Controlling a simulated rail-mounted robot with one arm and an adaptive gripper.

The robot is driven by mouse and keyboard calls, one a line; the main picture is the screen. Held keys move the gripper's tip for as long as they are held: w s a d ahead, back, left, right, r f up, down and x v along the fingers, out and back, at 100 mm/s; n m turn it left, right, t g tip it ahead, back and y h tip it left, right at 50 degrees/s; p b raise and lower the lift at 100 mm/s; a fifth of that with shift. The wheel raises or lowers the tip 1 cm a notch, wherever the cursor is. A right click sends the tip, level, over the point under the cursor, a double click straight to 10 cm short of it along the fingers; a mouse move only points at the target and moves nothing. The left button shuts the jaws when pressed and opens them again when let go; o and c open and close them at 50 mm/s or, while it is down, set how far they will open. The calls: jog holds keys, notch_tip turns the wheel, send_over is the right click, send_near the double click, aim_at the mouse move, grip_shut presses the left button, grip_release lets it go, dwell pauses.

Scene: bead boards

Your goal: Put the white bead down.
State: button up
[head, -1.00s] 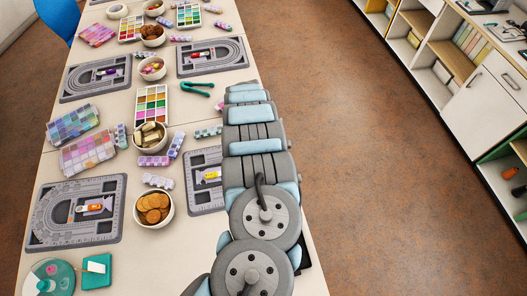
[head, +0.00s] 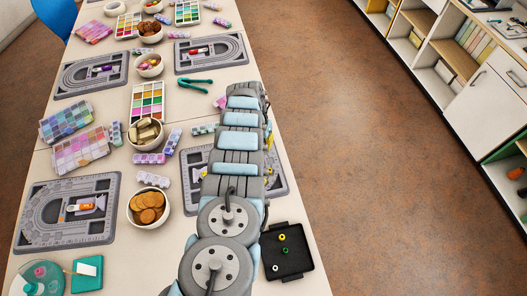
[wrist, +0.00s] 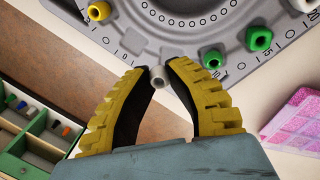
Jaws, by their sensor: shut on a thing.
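In the wrist view, my gripper (wrist: 157,72) has its yellow-backed black fingers closed on a small white bead (wrist: 157,78), a short ring shape at the fingertips. The bead shows against the edge of a grey bead board (wrist: 190,40); I cannot tell whether it touches anything below.
A black tray (head: 303,262) at the table's right edge holds a yellow, a green and a white bead. Bowls, including one of biscuits (head: 148,207), stand left of my arm. A pink case (wrist: 295,118) lies right of the board in the wrist view.

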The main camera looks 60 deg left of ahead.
aim_at(265, 152)
jog(key=shift+a+f, duration=0.15)
jog(key=shift+f, duration=0.1)
jog(key=shift+w+a+f+b, duration=0.15)
jog(key=shift+f+b, duration=0.25)
jog(key=shift+b, duration=0.55)
jog(key=shift+f+b, duration=1.2)
jog(key=shift+f, duration=0.15)
jog(key=shift+f, duration=0.2)
jog(key=o, duration=0.4)
jog(key=shift+o, duration=0.2)
jog(key=shift+r, duration=0.1)
notch_tip(265, 152, up, 12)
jog(key=s+a+p, duration=0.1)
jog(key=p, duration=0.4)
jog(key=shift+a+p, duration=0.4)
